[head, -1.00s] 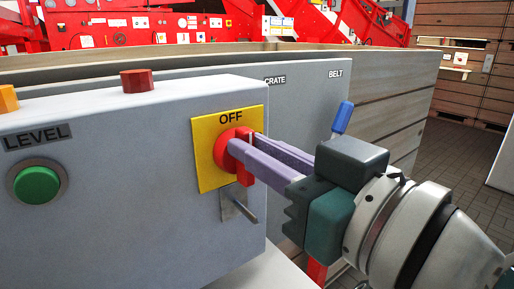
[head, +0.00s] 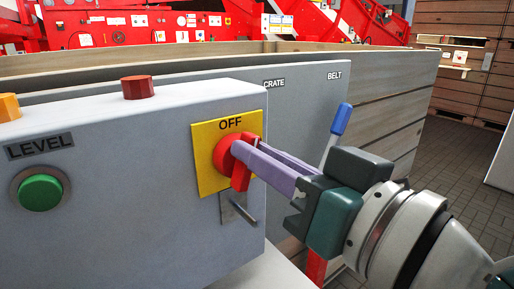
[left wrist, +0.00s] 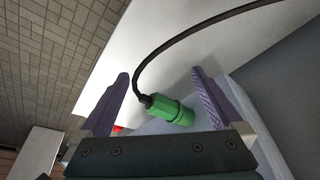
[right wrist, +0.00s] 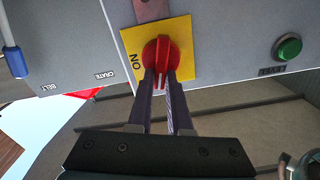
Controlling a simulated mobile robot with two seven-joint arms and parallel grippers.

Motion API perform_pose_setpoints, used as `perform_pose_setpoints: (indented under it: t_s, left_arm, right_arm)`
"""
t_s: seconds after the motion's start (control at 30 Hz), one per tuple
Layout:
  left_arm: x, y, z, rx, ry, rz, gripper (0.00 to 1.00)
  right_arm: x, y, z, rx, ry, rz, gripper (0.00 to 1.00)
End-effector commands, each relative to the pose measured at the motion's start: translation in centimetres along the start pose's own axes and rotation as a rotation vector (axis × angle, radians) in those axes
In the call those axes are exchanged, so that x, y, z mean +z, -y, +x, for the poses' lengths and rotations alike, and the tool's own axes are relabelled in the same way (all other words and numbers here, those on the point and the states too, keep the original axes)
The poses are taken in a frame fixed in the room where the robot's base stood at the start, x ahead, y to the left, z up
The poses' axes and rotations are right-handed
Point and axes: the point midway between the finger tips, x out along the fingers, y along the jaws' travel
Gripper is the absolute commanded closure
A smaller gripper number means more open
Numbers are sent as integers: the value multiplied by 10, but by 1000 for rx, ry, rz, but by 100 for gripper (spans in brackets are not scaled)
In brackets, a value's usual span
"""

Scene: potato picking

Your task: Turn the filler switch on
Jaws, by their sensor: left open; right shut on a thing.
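The switch is a red rotary knob (head: 228,156) on a yellow plate (head: 206,178), on the front of a grey control box (head: 130,215). The plate reads OFF above the knob in the head view, and ON beside it in the right wrist view, where the knob (right wrist: 160,52) also shows. My right gripper (head: 245,158) is shut on the knob's raised handle, with its purple fingers on either side. My left gripper (left wrist: 160,88) is out of the head view. Its fingers are open, and a green connector (left wrist: 170,110) shows in the gap between them.
A metal bracket (head: 238,208) sits below the plate. A blue-tipped lever (head: 341,120) stands close behind my right gripper. A green LEVEL button (head: 40,192) and a red button (head: 138,87) are on the box. A black cable (left wrist: 190,32) runs from the connector.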

Motion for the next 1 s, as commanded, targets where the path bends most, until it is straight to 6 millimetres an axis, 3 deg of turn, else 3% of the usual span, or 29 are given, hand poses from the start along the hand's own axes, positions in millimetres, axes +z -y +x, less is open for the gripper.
perform_pose_setpoints:
  t_s: [1.0]
  left_arm:
    - [-3,2,-10,-3,0,4,0]
  right_arm:
    - [7,-14,0,0,-1,958,100]
